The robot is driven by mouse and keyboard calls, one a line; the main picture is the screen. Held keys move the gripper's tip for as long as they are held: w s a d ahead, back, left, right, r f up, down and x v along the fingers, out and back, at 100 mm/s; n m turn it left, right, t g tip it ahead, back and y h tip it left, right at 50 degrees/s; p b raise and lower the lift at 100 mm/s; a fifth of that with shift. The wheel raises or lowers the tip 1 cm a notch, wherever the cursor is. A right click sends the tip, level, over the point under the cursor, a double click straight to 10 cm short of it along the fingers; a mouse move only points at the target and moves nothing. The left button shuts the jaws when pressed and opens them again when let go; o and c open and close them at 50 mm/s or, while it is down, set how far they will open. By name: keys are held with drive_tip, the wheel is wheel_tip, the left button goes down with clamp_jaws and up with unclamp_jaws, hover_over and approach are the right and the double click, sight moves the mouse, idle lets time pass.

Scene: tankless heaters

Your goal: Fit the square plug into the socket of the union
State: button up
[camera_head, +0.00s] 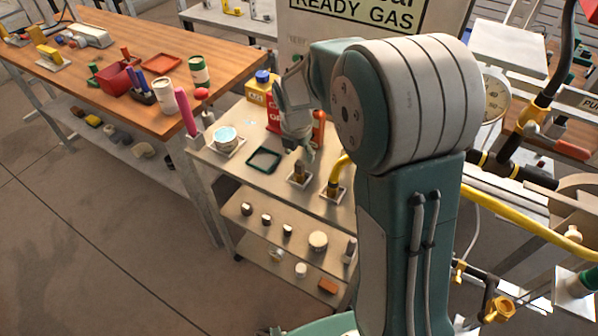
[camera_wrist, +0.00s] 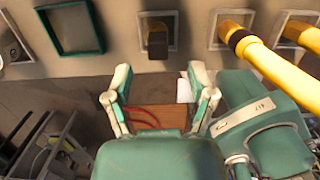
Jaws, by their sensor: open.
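My gripper (camera_head: 302,150) is over the top of a grey shelf cart (camera_head: 225,170). In the wrist view my gripper (camera_wrist: 161,88) is open, with its two fingers spread and nothing between them. A small dark and brass-coloured fitting (camera_wrist: 157,42) stands in a pale square holder just beyond the fingertips, apart from them. It looks like the square plug. In the head view this fitting (camera_head: 300,175) is just below my gripper. A brass fitting (camera_head: 497,308) on the pipework at the lower right may be the union. Its socket cannot be made out.
Beside the holder stands a yellow bent pipe (camera_head: 340,175). A red can (camera_head: 273,115) is behind. A wooden bench (camera_head: 120,50) is at the left; the floor in front is clear.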

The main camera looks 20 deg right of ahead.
sight(299, 163)
drive_tip(key=f, duration=0.5)
drive_tip(key=shift+w+d+f, duration=0.1)
drive_tip(key=shift+w+f, duration=0.05)
drive_tip(key=shift+w, duration=0.15)
drive_tip(key=shift+c, duration=0.3)
clamp_jaws()
